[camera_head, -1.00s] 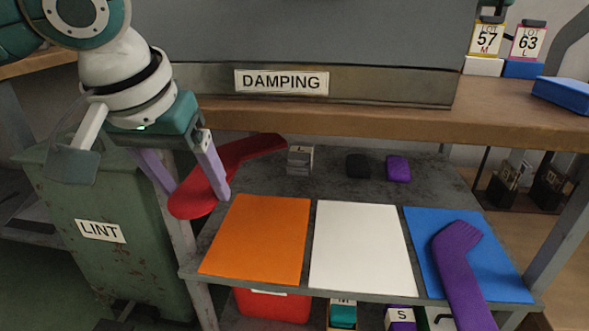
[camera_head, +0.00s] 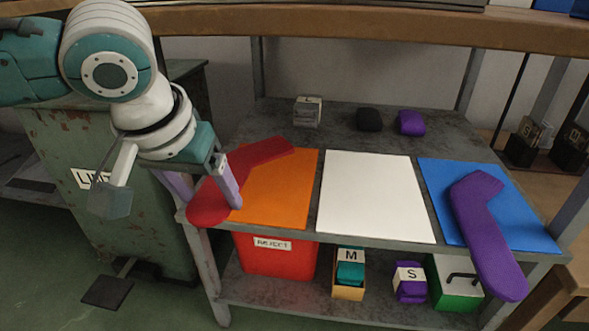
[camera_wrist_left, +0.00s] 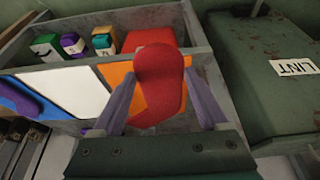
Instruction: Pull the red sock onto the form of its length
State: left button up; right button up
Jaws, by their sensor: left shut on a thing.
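The red sock (camera_head: 262,152) is a flat, bent red shape held between the lilac fingers of my left gripper (camera_head: 208,200). One end lies over the orange mat (camera_head: 290,205); the rounded end sticks out past the shelf's left front corner. In the left wrist view the red sock (camera_wrist_left: 160,75) stands up between the two fingers (camera_wrist_left: 160,108). Whether it touches the mat is unclear. I cannot make out a separate form for it. A purple sock-shaped piece (camera_head: 478,215) lies on the blue mat (camera_head: 525,225) and overhangs the front edge. My right gripper is not in view.
A white mat (camera_head: 370,195) lies bare in the middle. Behind are a grey block (camera_head: 307,111), a black bundle (camera_head: 369,119) and a purple bundle (camera_head: 410,122). A red bin (camera_head: 275,260) and boxes labelled M (camera_head: 348,291) and S (camera_head: 408,272) stand below. The green lint bin (camera_head: 85,205) is left.

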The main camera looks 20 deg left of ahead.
aim_at(214, 226)
pick_arm(q)
notch_tip(214, 226, down, 3)
jog(key=shift+r+b, duration=0.15)
jog(key=shift+b, duration=0.35)
jog(key=shift+f+b, duration=0.3)
jog(key=shift+f, duration=1.2)
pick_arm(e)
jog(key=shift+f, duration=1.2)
pick_arm(q)
jog(key=shift+f, duration=0.1)
jog(key=o, duration=0.9)
jog(key=shift+c, duration=0.2)
jog(key=shift+f, duration=0.1)
